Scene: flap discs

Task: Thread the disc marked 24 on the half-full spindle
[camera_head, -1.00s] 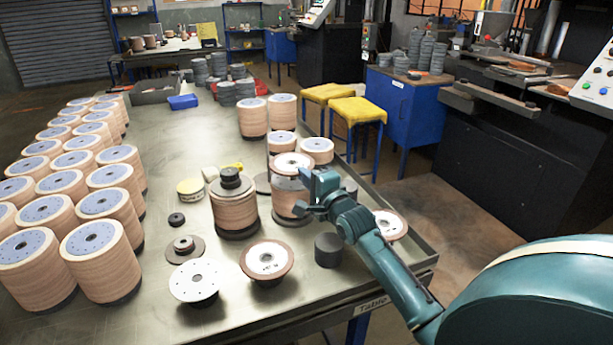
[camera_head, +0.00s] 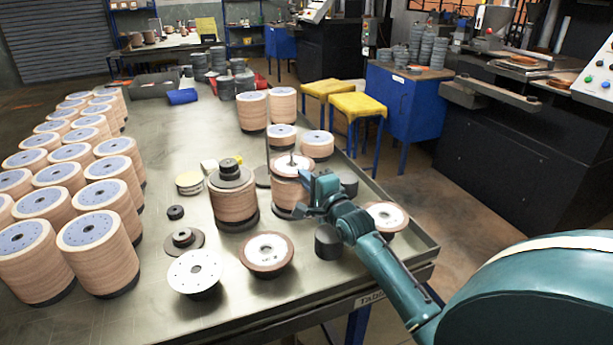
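A disc with a pale centre and brown rim (camera_head: 291,164) sits at the top of the stack (camera_head: 289,195) on a spindle in the middle right of the table. A thin rod tip shows at its centre. Its number is too small to read. My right gripper (camera_head: 306,186) is at the disc's right edge and appears shut on it; its fingertips are partly hidden. A similar disc (camera_head: 267,249) and a white disc with holes (camera_head: 194,271) lie in front, each on a low support. My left gripper is not in view.
A taller stack with black pieces on top (camera_head: 233,205) stands close to the left of the spindle. A dark cylinder (camera_head: 328,241) stands in front of my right gripper. Rows of disc stacks (camera_head: 98,255) fill the left side.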

